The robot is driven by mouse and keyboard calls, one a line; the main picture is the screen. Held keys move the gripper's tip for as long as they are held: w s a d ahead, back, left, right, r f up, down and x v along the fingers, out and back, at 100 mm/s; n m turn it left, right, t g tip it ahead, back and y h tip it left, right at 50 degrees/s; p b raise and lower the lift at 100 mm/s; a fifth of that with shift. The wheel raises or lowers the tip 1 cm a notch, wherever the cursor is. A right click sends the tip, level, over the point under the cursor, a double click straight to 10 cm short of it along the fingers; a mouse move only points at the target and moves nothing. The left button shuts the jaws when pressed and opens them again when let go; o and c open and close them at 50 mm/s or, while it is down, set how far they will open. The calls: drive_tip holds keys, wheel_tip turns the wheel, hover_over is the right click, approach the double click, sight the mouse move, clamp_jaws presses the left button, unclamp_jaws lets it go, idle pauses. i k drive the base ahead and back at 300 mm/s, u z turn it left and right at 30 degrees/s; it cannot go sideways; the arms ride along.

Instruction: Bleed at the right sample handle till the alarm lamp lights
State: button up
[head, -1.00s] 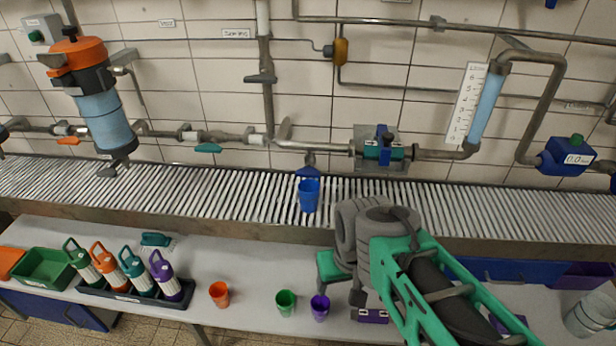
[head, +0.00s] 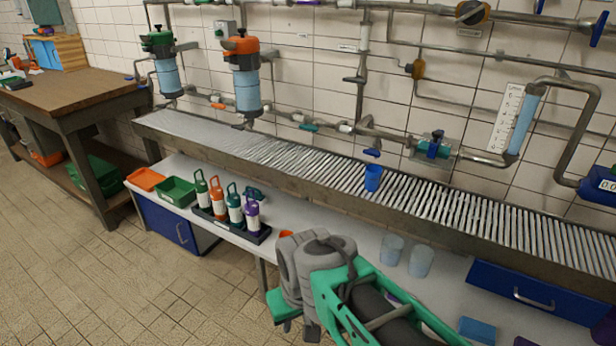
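A blue meter box (head: 599,186) is cut off at the right edge. My gripper (head: 296,312) is low at the front of the bench, well away from the handle. Its fingers are mostly hidden, and nothing is seen held.
The grating trough (head: 440,205) runs along the wall above the white bench (head: 322,217). Two clear cups (head: 391,249) stand right of my arm. Several bottles in a rack (head: 232,226) and a green bin (head: 177,191) are at left. Tiled floor is open at lower left.

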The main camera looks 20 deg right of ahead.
sight(372, 152)
drive_tip(key=z, duration=0.15)
drive_tip(key=k, duration=0.3)
drive_tip(key=u, duration=1.2)
drive_tip(key=i, duration=1.15)
drive_tip(key=z, duration=0.6)
drive_tip(key=i, duration=0.75)
drive_tip(key=z, duration=1.45)
drive_tip(key=i, duration=0.4)
drive_tip(key=z, duration=0.3)
